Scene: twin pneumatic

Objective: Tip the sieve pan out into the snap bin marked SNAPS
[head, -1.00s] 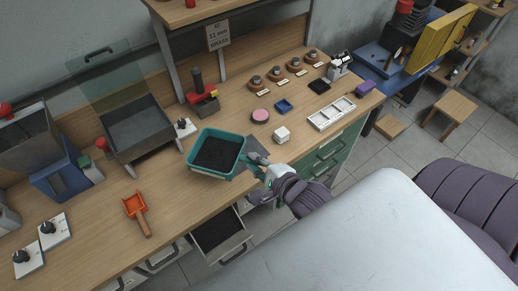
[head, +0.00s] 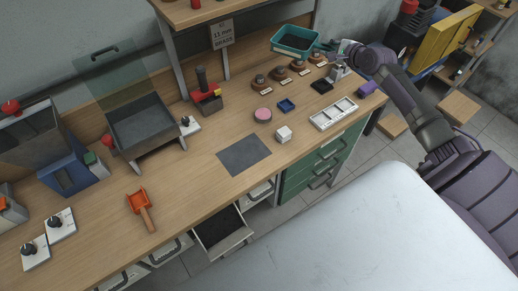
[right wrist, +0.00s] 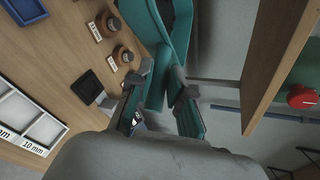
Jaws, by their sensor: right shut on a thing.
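The sieve pan (head: 284,47) is a teal rectangular pan with dark contents. It is at the back right of the bench, above the brown-based pieces. My right gripper (head: 326,48) is shut on its handle, at the pan's right side. In the right wrist view, the gripper (right wrist: 160,100) has its fingers around the teal handle, and part of the pan (right wrist: 182,22) shows beyond. The pan looks about level. No bin with a readable SNAPS label can be made out. My left gripper is out of view.
A dark mat (head: 244,155) lies bare mid-bench. Several brown-based pieces (head: 280,73) line the back. A white tray (head: 333,113), pink disc (head: 262,115) and orange scoop (head: 140,205) lie on the bench. A sign (head: 222,33) stands under the shelf. A drawer (head: 222,235) is open.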

